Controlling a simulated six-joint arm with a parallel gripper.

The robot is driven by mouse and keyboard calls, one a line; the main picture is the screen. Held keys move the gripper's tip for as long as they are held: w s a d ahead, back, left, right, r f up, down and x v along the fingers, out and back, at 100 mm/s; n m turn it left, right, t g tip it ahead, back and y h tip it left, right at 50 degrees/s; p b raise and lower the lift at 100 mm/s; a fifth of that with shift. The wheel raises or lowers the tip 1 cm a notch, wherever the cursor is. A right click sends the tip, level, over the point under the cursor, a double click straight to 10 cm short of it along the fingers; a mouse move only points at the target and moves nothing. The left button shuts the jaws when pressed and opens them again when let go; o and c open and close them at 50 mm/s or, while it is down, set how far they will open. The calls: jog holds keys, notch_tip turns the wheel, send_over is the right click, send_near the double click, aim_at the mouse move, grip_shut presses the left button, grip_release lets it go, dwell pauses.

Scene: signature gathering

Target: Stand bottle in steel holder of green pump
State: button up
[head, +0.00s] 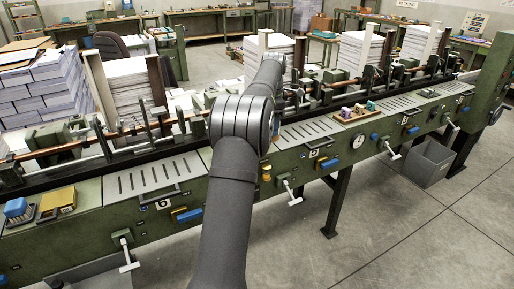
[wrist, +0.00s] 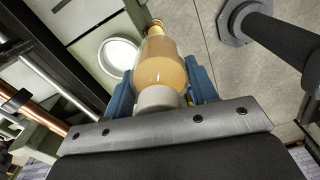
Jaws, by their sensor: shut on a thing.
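In the wrist view, my gripper (wrist: 162,85) has blue fingers shut on a bottle (wrist: 163,68). The bottle is clear, with amber content, a narrow yellowish end pointing away from the gripper and a pale grey-white end close to the gripper body. In the head view, my dark arm reaches over the green machine, and my gripper and the bottle are hidden behind it. I cannot pick out the green pump or its steel holder for certain in either view.
A long green machine (head: 240,199) with rods along its top crosses the head view. Paper stacks (head: 125,83) stand behind it. A wooden tray (head: 345,119) with small coloured items lies on it. A grey bin (head: 428,165) stands below. A round white disc (wrist: 117,57) is beside the bottle.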

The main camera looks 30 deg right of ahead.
jog(key=d+r, duration=0.3)
jog(key=d, duration=0.1)
jog(key=shift+w+a+f, duration=0.85)
jog(key=shift+w+f, duration=0.75)
jog(key=shift+f, duration=0.25)
jog(key=shift+w+a+f, duration=0.8)
jog(key=shift+w+f, duration=0.75)
jog(key=shift+f, duration=0.3)
jog(key=shift+w+a+f, duration=0.85)
jog(key=shift+w+f, duration=0.75)
jog(key=shift+f, duration=0.25)
jog(key=shift+f, duration=0.15)
jog(key=shift+f, duration=0.15)
jog(key=o, duration=1)
jog(key=shift+r, duration=3.05)
